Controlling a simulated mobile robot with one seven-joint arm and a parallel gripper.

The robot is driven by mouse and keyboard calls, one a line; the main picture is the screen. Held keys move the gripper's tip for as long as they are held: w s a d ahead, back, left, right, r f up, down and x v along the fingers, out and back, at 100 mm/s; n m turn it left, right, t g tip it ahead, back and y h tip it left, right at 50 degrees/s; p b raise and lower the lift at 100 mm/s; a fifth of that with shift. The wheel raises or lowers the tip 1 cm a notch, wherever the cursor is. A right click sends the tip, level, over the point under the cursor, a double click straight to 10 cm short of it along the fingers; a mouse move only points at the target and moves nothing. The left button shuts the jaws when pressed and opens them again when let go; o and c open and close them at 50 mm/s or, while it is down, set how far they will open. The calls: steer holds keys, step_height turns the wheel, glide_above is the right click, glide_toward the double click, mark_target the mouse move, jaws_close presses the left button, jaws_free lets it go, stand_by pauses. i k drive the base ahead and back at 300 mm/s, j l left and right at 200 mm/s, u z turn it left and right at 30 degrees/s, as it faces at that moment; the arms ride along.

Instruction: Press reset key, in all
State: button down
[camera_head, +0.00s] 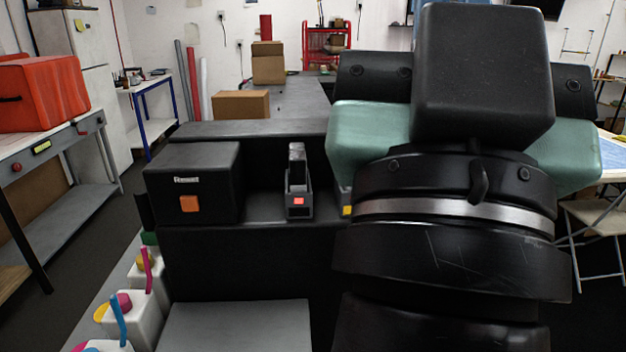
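A black box (191,185) stands at the left on the dark bench. Its front face has a small white label that seems to read "Reset" and, below it, a square orange key (189,204). Nothing of mine touches the key. My arm fills the right half of the view with black, teal and silver parts. My gripper's fingers do not show, so their place relative to the key cannot be told.
A small dark device (298,185) with a red-lit square stands right of the box. A yellow patch (347,211) beside it is partly hidden by my arm. White containers (149,282) with coloured handles line the lower left. A grey surface (237,326) lies in front.

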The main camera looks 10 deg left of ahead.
mark_target(189, 202)
steer(key=j, duration=0.55)
steer(key=i+j, duration=0.15)
steer(key=j, duration=0.9)
steer(key=i, duration=0.05)
